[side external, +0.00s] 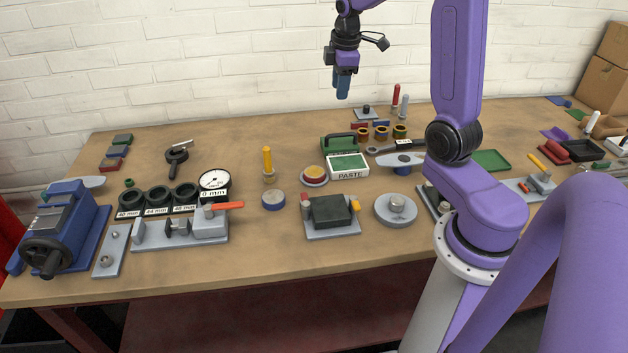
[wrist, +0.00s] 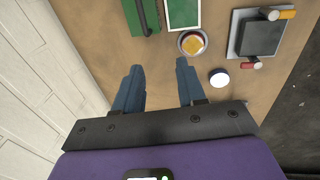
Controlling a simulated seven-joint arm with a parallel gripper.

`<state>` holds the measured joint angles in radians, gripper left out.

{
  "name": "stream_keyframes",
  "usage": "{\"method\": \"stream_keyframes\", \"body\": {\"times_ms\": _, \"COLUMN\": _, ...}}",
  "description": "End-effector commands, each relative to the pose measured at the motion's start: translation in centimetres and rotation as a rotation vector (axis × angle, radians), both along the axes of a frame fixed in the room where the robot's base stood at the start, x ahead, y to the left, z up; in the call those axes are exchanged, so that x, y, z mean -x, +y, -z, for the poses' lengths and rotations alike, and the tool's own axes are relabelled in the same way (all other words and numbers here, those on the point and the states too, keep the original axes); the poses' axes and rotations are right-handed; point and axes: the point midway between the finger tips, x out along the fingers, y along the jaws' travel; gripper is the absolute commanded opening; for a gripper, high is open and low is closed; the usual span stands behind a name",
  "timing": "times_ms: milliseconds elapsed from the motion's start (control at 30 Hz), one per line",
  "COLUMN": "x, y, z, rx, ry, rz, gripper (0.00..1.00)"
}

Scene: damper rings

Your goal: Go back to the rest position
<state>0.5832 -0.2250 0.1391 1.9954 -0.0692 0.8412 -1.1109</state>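My gripper (side external: 342,84) hangs high above the back of the workbench, in front of the white brick wall, clear of everything on the bench. In the wrist view my gripper (wrist: 161,82) has its two blue fingers spread apart. Nothing is between them but bare bench top below.
The wooden bench (side external: 255,228) holds a green toolbox (side external: 339,142), a PASTE box (side external: 347,165), a round tin (side external: 314,175), a grey plate with a dark block (side external: 330,211), black rings (side external: 158,199) with size labels, a dial gauge (side external: 214,182) and a blue vise (side external: 62,228). The air around my gripper is free.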

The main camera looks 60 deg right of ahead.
Motion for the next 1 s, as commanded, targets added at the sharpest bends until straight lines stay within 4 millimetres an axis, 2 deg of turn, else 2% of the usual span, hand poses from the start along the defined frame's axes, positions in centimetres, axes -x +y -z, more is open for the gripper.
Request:
{"method": "stream_keyframes", "body": {"times_ms": 33, "x": 0.0, "y": 1.9, "z": -0.1, "rx": -0.009, "ry": -0.001, "rz": -0.021, "gripper": 0.40}}
{"method": "stream_keyframes", "body": {"times_ms": 100, "x": 0.2, "y": 4.4, "z": -0.1, "rx": -0.021, "ry": 0.000, "rz": -0.036, "gripper": 0.40}}
{"method": "stream_keyframes", "body": {"times_ms": 267, "x": 1.5, "y": 9.6, "z": -0.1, "rx": -0.048, "ry": 0.008, "rz": -0.072, "gripper": 0.40}}
{"method": "stream_keyframes", "body": {"times_ms": 500, "x": 5.1, "y": 16.4, "z": 0.0, "rx": -0.082, "ry": 0.025, "rz": -0.126, "gripper": 0.40}}
{"method": "stream_keyframes", "body": {"times_ms": 700, "x": 9.3, "y": 20.8, "z": 0.2, "rx": -0.102, "ry": 0.048, "rz": -0.171, "gripper": 0.40}}
{"method": "stream_keyframes", "body": {"times_ms": 1000, "x": 17.0, "y": 24.8, "z": 0.7, "rx": -0.118, "ry": 0.088, "rz": -0.235, "gripper": 0.40}}
